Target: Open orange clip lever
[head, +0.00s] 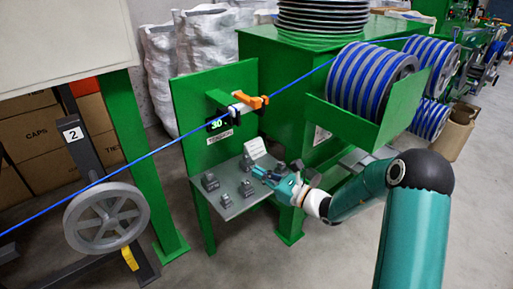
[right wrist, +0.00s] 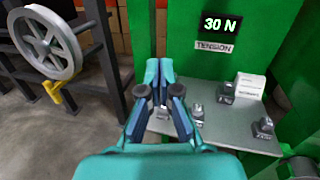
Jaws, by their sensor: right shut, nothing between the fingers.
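The orange clip lever (head: 255,101) sits on a white clip body (head: 239,108) on the green stand's bracket. The blue cable (head: 300,75) runs through or along this clip; I cannot tell exactly how they meet. My right gripper (head: 259,173) is below the clip, over the grey shelf, apart from the lever. In the right wrist view my right gripper (right wrist: 158,70) has its fingertips together, with nothing between them. The clip and lever are not in the right wrist view. My left gripper is not in view.
A grey shelf (head: 232,208) holds several small metal blocks and a white card (head: 255,148). Above it, a display (head: 218,124) reads 30 N. A grey pulley wheel (head: 106,217) stands at left. Blue-striped spools (head: 370,78) sit in a green holder at right.

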